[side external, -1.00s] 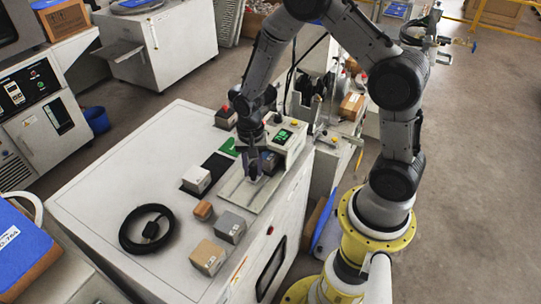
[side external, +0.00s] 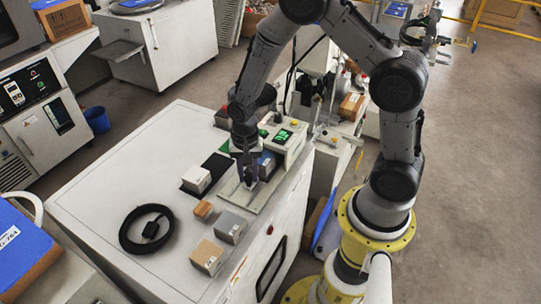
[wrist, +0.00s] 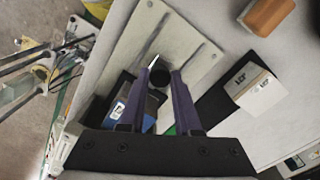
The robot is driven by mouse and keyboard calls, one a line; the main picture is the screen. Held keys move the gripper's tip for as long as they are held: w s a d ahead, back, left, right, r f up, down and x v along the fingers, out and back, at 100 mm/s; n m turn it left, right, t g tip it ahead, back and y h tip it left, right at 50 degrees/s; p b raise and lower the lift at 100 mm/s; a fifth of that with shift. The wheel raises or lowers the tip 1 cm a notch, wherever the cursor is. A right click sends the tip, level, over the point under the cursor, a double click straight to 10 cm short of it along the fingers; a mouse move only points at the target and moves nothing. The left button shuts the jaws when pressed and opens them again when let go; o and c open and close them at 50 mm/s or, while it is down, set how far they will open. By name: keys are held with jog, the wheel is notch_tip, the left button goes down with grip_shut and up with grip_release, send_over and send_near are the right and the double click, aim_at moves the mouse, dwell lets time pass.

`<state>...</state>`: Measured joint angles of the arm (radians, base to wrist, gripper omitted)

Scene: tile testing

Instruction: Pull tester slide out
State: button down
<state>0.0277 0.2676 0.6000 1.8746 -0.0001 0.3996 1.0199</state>
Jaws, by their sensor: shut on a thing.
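The tester (side external: 283,140), a pale box with a green-lit display, stands at the right side of the white bench. Its light base plate (side external: 262,200) reaches forward from it and shows two grooves in the wrist view (wrist: 153,35). A dark block with a blue label (side external: 267,163) sits by the tester and also shows left of my fingers in the wrist view (wrist: 138,104). My gripper (side external: 247,182) points down over the plate. In the wrist view its fingers (wrist: 163,76) are shut on a dark round knob (wrist: 160,80), which I take as the slide's handle. The slide's body is mostly hidden.
A white block (side external: 196,180) on a dark mat, a small brown block (side external: 203,209), a grey block (side external: 230,227) and a tan block (side external: 207,257) stand near the plate. A black cable coil (side external: 146,229) lies farther left. The bench's left part is clear.

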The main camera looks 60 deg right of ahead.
jog(key=shift+a, duration=2.2)
jog(key=c, duration=0.6)
grip_release()
jog(key=shift+c, duration=0.2)
jog(key=shift+r, duration=0.1)
jog(key=shift+r, duration=2.95)
